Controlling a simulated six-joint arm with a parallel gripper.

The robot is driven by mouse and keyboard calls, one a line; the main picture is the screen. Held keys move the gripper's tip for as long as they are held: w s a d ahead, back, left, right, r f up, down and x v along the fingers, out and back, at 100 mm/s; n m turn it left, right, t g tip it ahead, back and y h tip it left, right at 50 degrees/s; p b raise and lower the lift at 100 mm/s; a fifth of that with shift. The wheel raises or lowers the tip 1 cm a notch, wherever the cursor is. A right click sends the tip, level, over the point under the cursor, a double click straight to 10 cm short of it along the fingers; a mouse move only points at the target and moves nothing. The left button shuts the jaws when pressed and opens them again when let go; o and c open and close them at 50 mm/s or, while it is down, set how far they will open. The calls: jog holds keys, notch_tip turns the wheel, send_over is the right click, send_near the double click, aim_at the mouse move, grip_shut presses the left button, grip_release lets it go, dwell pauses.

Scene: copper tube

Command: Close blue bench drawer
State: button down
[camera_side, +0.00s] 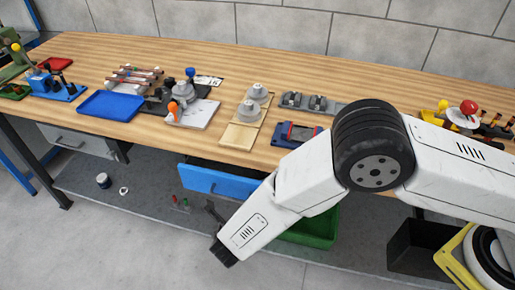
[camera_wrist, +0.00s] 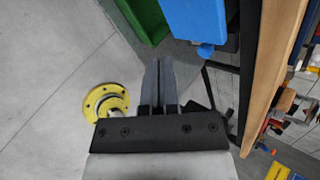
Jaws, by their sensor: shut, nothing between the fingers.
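The blue bench drawer (camera_side: 218,182) hangs under the front edge of the bench and stands out from it, with a dark opening showing above its front. Its blue front also shows at the top of the wrist view (camera_wrist: 196,20). My gripper (camera_side: 212,208) is below the drawer front in the side view, its dark fingers pointing up. In the wrist view my gripper (camera_wrist: 158,62) has its fingers together and empty, with the tips beside the drawer's lower left corner. I cannot tell whether they touch it.
A green bin (camera_side: 310,228) sits below the bench behind my arm. A grey drawer (camera_side: 75,140) is at the left. The wooden bench top (camera_side: 220,50) carries trays, fixtures and a blue tray (camera_side: 112,106).

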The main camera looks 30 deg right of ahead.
jog(key=n, duration=0.3)
jog(key=shift+s, duration=0.1)
jog(key=shift+d+f, duration=0.1)
jog(key=w+d+r+x, duration=0.1)
jog(key=r+x, duration=0.1)
jog(key=x, duration=1)
jog(key=shift+w+d+f, duration=0.25)
jog(key=shift+w+d, duration=0.1)
jog(key=shift+w, duration=0.05)
jog(key=shift+w+d, duration=0.1)
jog(key=shift+w+d, duration=1.65)
jog(key=shift+r, duration=0.1)
